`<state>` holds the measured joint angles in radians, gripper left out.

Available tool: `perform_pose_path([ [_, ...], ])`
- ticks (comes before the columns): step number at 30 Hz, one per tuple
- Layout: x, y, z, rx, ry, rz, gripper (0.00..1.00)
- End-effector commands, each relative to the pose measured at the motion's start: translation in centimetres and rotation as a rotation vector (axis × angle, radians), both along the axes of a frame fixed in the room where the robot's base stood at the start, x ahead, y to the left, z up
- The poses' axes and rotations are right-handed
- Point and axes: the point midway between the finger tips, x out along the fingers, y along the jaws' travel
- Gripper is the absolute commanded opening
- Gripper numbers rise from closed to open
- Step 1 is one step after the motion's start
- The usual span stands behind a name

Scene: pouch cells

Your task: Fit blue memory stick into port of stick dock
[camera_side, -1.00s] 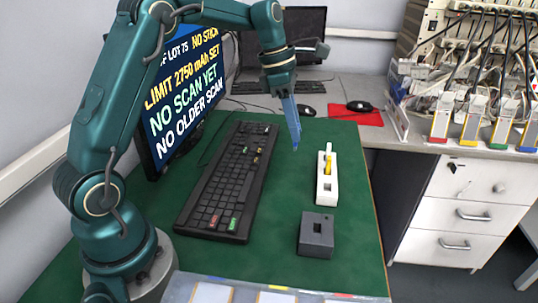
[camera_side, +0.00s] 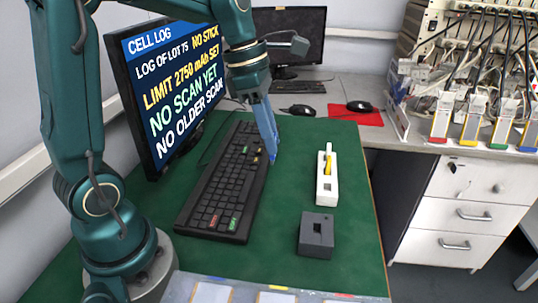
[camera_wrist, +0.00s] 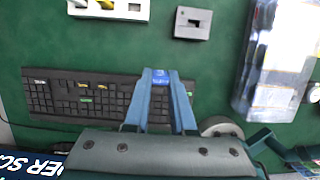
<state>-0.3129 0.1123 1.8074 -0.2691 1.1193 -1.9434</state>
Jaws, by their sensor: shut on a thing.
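My gripper (camera_side: 272,156) is shut on the blue memory stick (camera_wrist: 160,76), over the right edge of the keyboard. In the wrist view the stick shows as a small blue piece between the fingertips (camera_wrist: 160,80); most of it is hidden by the fingers. A dark grey block (camera_side: 316,235) with a small slot in its top, seemingly the stick dock, lies on the green mat, right of and nearer than my gripper. It also shows in the wrist view (camera_wrist: 193,23). The stick is well apart from it.
A white holder with a yellow piece (camera_side: 326,190) stands behind the grey block. The black keyboard (camera_side: 222,185) lies beneath and left of my gripper. A monitor (camera_side: 165,95) stands at the back left. A tray (camera_side: 270,291) lies at the front. The green mat between keyboard and block is clear.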

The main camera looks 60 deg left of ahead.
Motion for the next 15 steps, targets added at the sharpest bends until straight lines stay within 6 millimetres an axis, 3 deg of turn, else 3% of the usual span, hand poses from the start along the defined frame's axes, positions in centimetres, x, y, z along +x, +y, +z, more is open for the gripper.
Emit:
perform_pose_path([
  [15,1.6,-9.8,-5.8,0.001,-0.002,-0.012,0.00],
])
